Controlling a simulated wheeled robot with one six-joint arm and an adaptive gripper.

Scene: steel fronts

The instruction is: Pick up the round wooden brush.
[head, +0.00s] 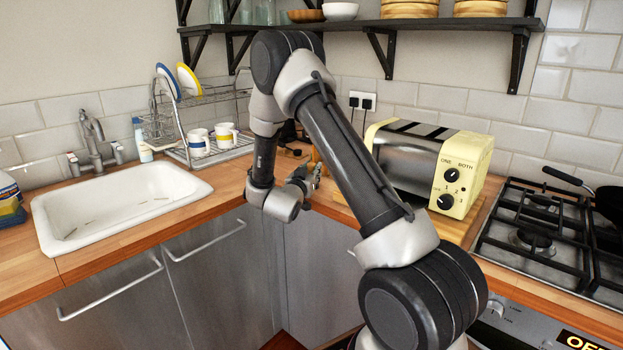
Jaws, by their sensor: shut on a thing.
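My gripper (312,180) is at the back corner of the wooden counter, left of the toaster, and points away from the camera. It is small in the view and partly hidden by my own wrist. It is shut on a small wood-coloured thing (317,161), which looks like the round wooden brush; only a bit of it shows. I cannot tell whether it touches the counter.
A cream toaster (452,172) on a wooden board stands close right of my gripper. A dish rack (218,150) with cups and plates and a white sink (120,205) are to the left. A gas hob (540,235) is at right. A shelf (450,24) hangs above.

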